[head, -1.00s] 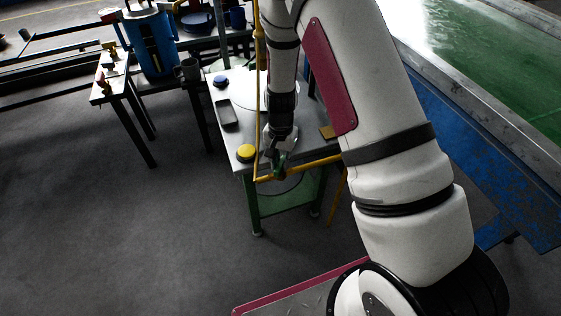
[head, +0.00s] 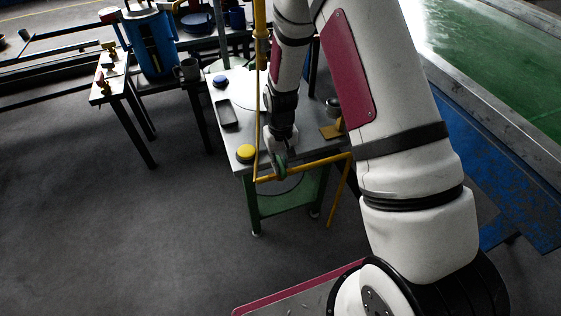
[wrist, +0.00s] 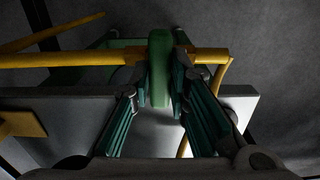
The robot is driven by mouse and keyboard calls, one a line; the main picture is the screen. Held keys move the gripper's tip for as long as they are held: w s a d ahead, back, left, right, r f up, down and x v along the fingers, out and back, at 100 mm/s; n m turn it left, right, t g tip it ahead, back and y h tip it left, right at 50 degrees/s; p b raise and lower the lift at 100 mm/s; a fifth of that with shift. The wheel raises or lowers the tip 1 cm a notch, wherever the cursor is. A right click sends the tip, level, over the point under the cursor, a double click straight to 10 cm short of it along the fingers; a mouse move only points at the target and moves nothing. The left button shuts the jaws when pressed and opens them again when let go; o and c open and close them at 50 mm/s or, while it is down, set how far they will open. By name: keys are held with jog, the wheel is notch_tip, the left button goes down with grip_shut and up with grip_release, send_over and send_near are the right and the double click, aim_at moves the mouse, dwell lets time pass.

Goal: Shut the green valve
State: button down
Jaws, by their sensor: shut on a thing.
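The green valve handle (wrist: 159,68) shows in the wrist view between my two fingers, in front of the yellow pipe (wrist: 80,58). My gripper (wrist: 160,85) is shut on the handle, with a fingertip at each side of it. In the head view my gripper (head: 279,158) is at the yellow pipe (head: 310,166) by the front edge of the table. The green handle (head: 281,166) shows there only as a small part, mostly hidden by my gripper. The exact angle of the handle to the pipe is hard to tell.
The grey table (head: 232,142) carries a yellow round thing (head: 246,153), a dark tray (head: 228,114) and a blue round thing (head: 220,81). A vertical yellow pipe (head: 257,100) rises beside my arm. A large bench (head: 470,110) stands at right. The floor at left is open.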

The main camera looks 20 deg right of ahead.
aim_at(281, 163)
dwell(0.3)
jog(key=c, duration=1.5)
grip_release()
jog(key=shift+r, duration=0.1)
notch_tip(281, 163, up, 12)
jog(key=shift+f, duration=0.1)
